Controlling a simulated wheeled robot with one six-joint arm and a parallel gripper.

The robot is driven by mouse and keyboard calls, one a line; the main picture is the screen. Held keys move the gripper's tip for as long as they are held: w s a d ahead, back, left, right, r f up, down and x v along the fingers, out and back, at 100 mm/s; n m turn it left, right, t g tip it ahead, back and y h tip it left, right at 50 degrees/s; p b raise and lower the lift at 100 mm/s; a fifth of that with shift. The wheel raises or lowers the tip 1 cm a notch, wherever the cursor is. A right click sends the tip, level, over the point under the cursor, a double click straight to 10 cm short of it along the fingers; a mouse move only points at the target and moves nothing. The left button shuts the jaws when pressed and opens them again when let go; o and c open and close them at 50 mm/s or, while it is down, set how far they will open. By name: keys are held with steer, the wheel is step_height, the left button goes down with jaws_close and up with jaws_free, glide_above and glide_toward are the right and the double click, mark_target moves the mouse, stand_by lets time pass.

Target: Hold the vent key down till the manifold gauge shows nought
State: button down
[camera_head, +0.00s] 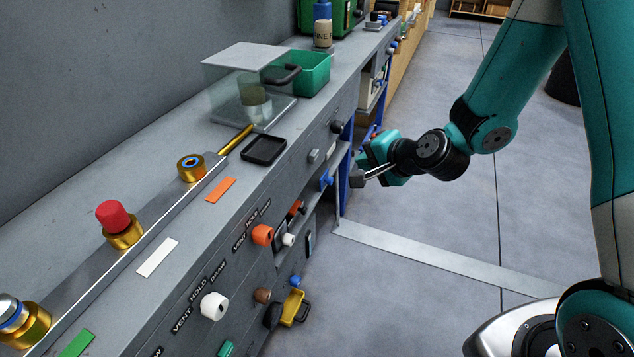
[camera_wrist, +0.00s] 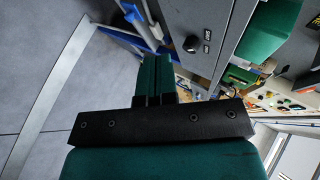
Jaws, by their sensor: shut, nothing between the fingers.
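My gripper (camera_head: 366,174) is shut and empty, held out over the floor aisle to the right of the grey bench front. In the wrist view its green fingers (camera_wrist: 155,76) lie together. I cannot pick out the vent key for certain. The bench front carries an orange knob (camera_head: 262,235) and a white knob (camera_head: 214,306), with VENT and HOLD lettering beside them. A black knob (camera_wrist: 191,44) with a small label shows in the wrist view, apart from the fingers. No readable manifold gauge face shows in either view.
A metal rail on the bench (camera_head: 240,167) carries a red-capped brass fitting (camera_head: 113,217) and a blue-ringed brass fitting (camera_head: 191,167). A black tray (camera_head: 264,150), a clear box (camera_head: 225,85) and a green bin (camera_head: 312,75) stand farther back. The grey floor (camera_head: 450,215) is open.

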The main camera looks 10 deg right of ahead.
mark_target(314, 156)
steer(key=shift+m+t+h, duration=0.4)
steer(key=shift+m, duration=0.5)
steer(key=f, duration=0.1)
steer(key=d+f, duration=0.1)
steer(key=w+d+f, duration=0.1)
steer(key=shift+f+b, duration=0.3)
steer(key=shift+b, duration=0.05)
steer(key=w+a+p, duration=0.5)
steer(key=a+p, duration=0.2)
steer(key=shift+w+a+p, duration=0.1)
steer(key=shift+a+p, duration=0.1)
steer(key=shift+p, duration=0.1)
stand_by(1.0)
steer(key=shift+w+a, duration=0.15)
steer(key=shift+a, duration=0.05)
